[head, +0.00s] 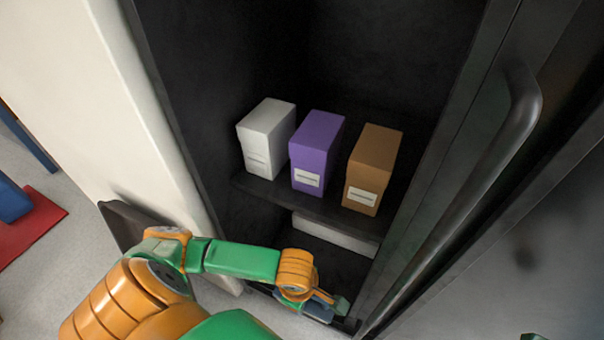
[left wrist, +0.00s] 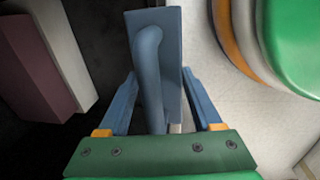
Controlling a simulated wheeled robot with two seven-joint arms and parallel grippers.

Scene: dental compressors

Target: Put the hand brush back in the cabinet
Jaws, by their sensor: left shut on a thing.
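The hand brush (left wrist: 172,62) is blue, with a rounded handle (left wrist: 149,80) along it, seen in the left wrist view. My left gripper (left wrist: 160,100) is shut on it, one finger on each side. In the head view my left gripper (head: 322,304) is low at the front of the open dark cabinet (head: 395,45), below its visible shelf (head: 268,197). I cannot clearly make out the brush there.
A white box (head: 262,140), a purple box (head: 315,150) and a brown box (head: 372,168) stand on the shelf. A pale box (head: 335,235) lies below it. The open door with a long handle (head: 470,190) is at right. A pale wall edge (head: 150,110) is at left.

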